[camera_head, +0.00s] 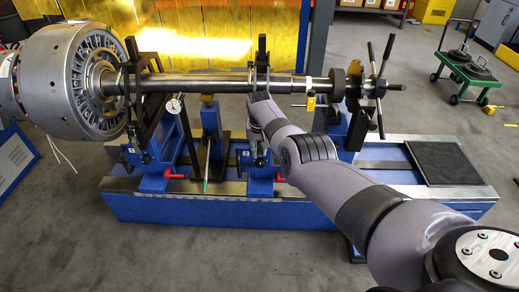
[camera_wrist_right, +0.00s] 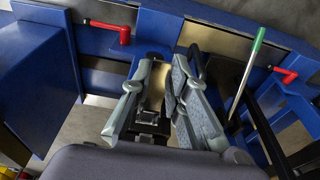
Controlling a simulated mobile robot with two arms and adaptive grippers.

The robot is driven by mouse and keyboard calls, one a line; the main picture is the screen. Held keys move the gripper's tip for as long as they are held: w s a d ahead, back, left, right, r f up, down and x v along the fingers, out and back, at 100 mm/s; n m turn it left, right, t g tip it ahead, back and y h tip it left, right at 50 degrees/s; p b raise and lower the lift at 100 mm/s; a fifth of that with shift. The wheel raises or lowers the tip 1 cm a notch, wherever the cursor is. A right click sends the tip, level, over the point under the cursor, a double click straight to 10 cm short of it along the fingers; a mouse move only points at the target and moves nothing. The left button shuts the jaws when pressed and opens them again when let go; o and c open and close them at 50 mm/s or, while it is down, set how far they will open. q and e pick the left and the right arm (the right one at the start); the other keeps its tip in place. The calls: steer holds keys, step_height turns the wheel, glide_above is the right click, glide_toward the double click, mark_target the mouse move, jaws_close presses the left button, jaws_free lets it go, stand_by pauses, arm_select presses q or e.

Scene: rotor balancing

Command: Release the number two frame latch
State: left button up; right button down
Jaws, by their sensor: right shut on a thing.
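The number two frame (camera_head: 240,157) is a blue pedestal with black uprights (camera_head: 262,48) under the middle of the long shaft (camera_head: 220,82). My right gripper (camera_head: 258,148) reaches down at the front of this frame, its arm coming in from the lower right. In the right wrist view, the two grey fingers of my right gripper (camera_wrist_right: 158,82) point down toward the bench, with a small dark metal part (camera_wrist_right: 150,114) between them. They are shut on the frame latch, which is mostly hidden by the fingers. My left gripper is not in view.
A large round rotor (camera_head: 62,82) sits at the shaft's left end, and a spoked handwheel (camera_head: 380,85) at its right. Red handles (camera_head: 285,177) stick out from the blue bench (camera_head: 225,211). A green-tipped rod (camera_wrist_right: 254,55) stands close beside the gripper.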

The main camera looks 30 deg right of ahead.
steer(key=c, duration=1.5)
jaws_free()
steer(key=shift+r, duration=0.1)
steer(key=r, duration=0.4)
steer(key=s+r, duration=0.1)
steer(key=r, duration=0.2)
steer(key=a+r, duration=0.1)
steer(key=r, duration=0.3)
steer(key=shift+s+r, duration=0.3)
steer(key=shift+r, duration=0.05)
